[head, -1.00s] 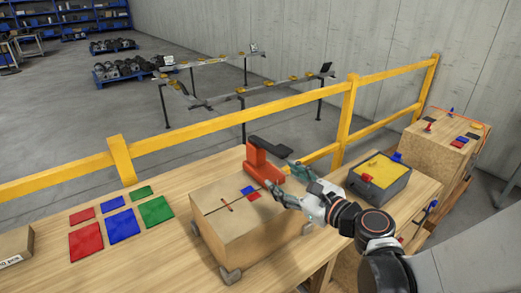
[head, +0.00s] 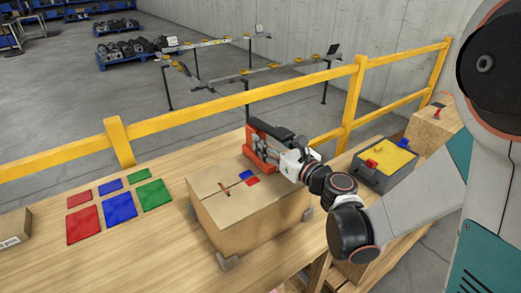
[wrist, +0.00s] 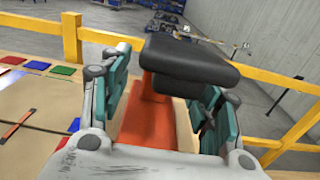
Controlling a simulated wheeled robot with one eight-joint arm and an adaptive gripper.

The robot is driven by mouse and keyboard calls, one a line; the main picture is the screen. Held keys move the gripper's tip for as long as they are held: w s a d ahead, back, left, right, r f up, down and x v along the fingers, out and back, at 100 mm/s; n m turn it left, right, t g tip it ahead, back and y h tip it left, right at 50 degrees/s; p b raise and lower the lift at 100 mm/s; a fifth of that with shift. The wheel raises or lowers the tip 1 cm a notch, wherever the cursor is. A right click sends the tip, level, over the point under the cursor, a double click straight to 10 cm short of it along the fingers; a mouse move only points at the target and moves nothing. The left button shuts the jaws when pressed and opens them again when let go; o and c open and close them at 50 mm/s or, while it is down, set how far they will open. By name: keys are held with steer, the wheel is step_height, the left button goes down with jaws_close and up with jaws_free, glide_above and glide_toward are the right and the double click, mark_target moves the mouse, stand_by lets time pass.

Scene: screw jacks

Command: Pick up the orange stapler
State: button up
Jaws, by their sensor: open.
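The orange stapler (head: 256,158) has an orange-red body and a black top (head: 272,132). It stands at the back of the cardboard box (head: 240,232). In the wrist view its black top (wrist: 190,62) is large in front of me, with the orange body (wrist: 152,118) below. My gripper (head: 278,150) is at the stapler, its front partly hidden in the head view. In the wrist view, my gripper (wrist: 162,100) is open, with one teal-padded finger on each side of the orange body. I cannot tell whether either finger touches it.
Red, blue and green squares (head: 122,221) lie on the wooden table (head: 130,262) to the left. A grey bin with yellow contents (head: 385,165) is to the right. A yellow railing (head: 230,104) runs behind the table. Small blue and red pieces (head: 246,175) lie on the box.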

mark_target(261, 134)
steer(key=x, duration=0.1)
steer(key=b+x, duration=0.1)
steer(key=x, duration=0.2)
steer(key=shift+w+f, duration=0.1)
steer(key=shift+f, duration=0.2)
steer(key=shift+w+a+r+b, duration=0.1)
steer(key=shift+w+a+b, duration=0.25)
steer(key=shift+w, duration=0.15)
jaws_close()
